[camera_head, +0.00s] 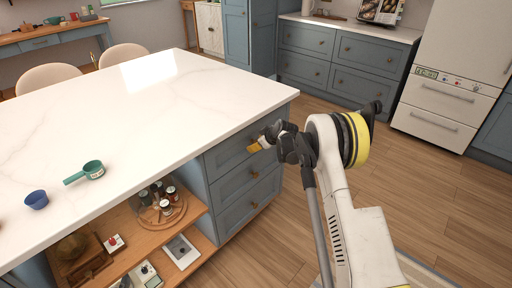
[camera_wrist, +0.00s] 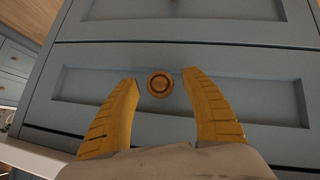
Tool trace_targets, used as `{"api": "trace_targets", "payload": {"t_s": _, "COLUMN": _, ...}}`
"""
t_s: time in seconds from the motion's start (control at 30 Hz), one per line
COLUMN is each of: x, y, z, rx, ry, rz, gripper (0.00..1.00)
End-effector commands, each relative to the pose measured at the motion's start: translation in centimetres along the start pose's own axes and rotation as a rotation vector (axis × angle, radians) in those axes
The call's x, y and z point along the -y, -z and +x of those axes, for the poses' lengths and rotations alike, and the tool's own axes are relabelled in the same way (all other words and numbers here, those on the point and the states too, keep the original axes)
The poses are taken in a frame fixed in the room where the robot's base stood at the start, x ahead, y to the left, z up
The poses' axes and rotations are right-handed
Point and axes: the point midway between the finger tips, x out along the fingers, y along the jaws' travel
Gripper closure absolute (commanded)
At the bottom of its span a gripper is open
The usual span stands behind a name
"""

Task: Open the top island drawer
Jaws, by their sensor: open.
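The island's top drawer (camera_head: 228,153) is a blue-grey front just under the white worktop, and it looks shut. My gripper (camera_head: 257,146) is in front of it, yellow fingertips toward its face. In the wrist view, which seems upside down, the open fingers (camera_wrist: 160,79) stand either side of a round brass knob (camera_wrist: 160,84) on the drawer's recessed panel. The fingers do not touch the knob's sides. I cannot tell how far the tips are from the drawer face. In the head view my gripper hides this knob.
The middle drawer (camera_head: 236,183) and bottom drawer (camera_head: 240,211) below look shut. The white worktop (camera_head: 150,95) overhangs the drawers. An open shelf with a round spice tray (camera_head: 160,216) is to the left. Wooden floor (camera_head: 300,235) is clear beside the island.

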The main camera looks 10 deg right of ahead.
Motion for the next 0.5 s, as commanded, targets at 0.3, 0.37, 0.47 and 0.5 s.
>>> {"api": "trace_targets", "payload": {"t_s": 0.3, "x": 0.01, "y": 0.05, "z": 0.49, "rx": 0.000, "ry": 0.000, "rz": 0.000, "gripper": 0.45}}
{"api": "trace_targets", "payload": {"t_s": 0.37, "x": 0.01, "y": 0.05, "z": 0.48, "rx": 0.000, "ry": 0.000, "rz": 0.000, "gripper": 0.53}}
{"api": "trace_targets", "payload": {"t_s": 0.47, "x": 0.01, "y": 0.05, "z": 0.48, "rx": 0.000, "ry": 0.000, "rz": 0.000, "gripper": 0.84}}
{"api": "trace_targets", "payload": {"t_s": 0.5, "x": 0.01, "y": 0.05, "z": 0.48, "rx": 0.000, "ry": 0.000, "rz": 0.000, "gripper": 0.96}}
